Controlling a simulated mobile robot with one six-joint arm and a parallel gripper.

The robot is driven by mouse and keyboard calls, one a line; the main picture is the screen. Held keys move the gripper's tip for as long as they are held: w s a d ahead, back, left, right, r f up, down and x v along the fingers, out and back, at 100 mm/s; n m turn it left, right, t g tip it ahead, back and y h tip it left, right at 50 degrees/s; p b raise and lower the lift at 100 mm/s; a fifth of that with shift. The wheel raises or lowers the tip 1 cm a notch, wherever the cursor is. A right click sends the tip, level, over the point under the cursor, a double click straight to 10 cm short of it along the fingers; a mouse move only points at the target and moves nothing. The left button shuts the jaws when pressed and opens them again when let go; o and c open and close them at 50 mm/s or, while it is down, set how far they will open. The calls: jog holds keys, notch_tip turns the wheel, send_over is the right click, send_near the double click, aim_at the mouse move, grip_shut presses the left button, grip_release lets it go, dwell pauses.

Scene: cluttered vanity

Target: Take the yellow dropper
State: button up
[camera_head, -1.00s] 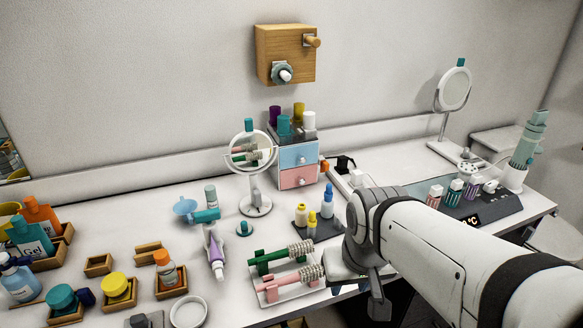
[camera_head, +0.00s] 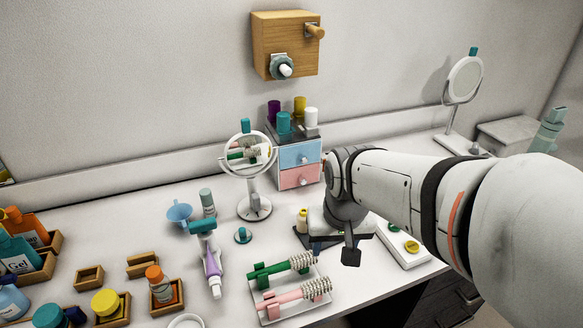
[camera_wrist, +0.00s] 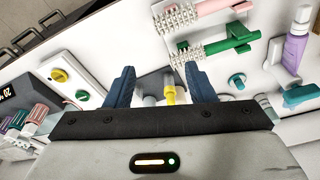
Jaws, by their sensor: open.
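A yellow dropper (camera_wrist: 169,88) stands between the two blue fingers of my gripper (camera_wrist: 160,76) in the wrist view. The fingers are spread apart, and I cannot see either one touching it. Its lower part is hidden by the gripper body. In the head view, my gripper covers most of the dark mat (camera_head: 305,239) that holds the small bottles. One pale bottle with a yellowish top (camera_head: 302,217) shows at the left of the gripper; I cannot tell whether it is the same dropper.
Two hairbrushes, one green (camera_head: 280,267) and one pink (camera_head: 292,297), lie in a tray close in front. A round mirror (camera_head: 250,155) and drawer box (camera_head: 299,165) stand behind. A white panel with yellow and green knobs (camera_head: 411,246) is at the right.

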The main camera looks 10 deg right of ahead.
jog(key=w+m+p, duration=0.1)
jog(key=w+p, duration=0.1)
jog(key=w, duration=0.2)
jog(key=w+f+m+g+p, duration=0.1)
jog(key=w+m+p, duration=0.1)
jog(key=w, duration=0.3)
jog(key=w+m+g+p, duration=0.1)
jog(key=w+p, duration=0.3)
jog(key=shift+w+d+f+m, duration=0.2)
jog(key=shift+w+d+m, duration=0.1)
jog(key=shift+w+f, duration=0.1)
jog(key=shift+f, duration=0.55)
jog(key=shift+a+f+p, duration=0.2)
jog(key=shift+f+p, duration=0.25)
jog(key=shift+f, duration=1.3)
jog(key=shift+a+f+p, duration=0.15)
jog(key=shift+f+p, duration=0.3)
jog(key=shift+f, duration=1.3)
jog(key=shift+c, duration=0.4)
jog(key=c, duration=1)
